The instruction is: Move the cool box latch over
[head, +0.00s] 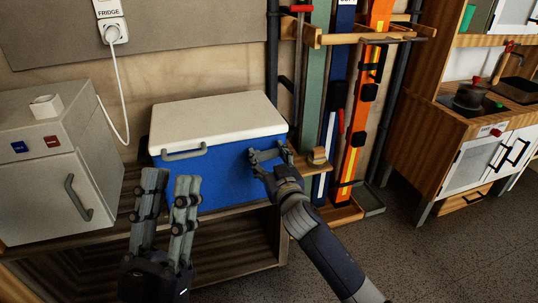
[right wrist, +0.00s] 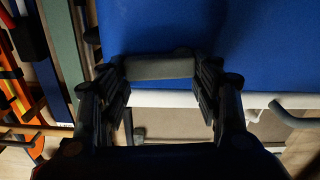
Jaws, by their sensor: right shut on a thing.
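The cool box (head: 225,172) has a blue body and a white lid (head: 215,117), which lies closed on top. A grey latch sits at the left of its front, near the lid edge (head: 185,152). My right gripper (head: 267,156) is at the right of the front face. In the right wrist view its fingers are shut on the ends of a second grey latch (right wrist: 160,66), which lies against the blue body beside the white lid edge. In the head view the fingers partly hide this latch. My left gripper (head: 171,176) is open and empty, fingers up, in front of the box.
The box stands on a low wooden bench (head: 254,208). A small fridge (head: 50,165) stands at left, its white cord running to a wall socket (head: 115,32). A ski rack (head: 350,38) is right of the box. A toy kitchen (head: 480,125) stands further right, beyond open floor.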

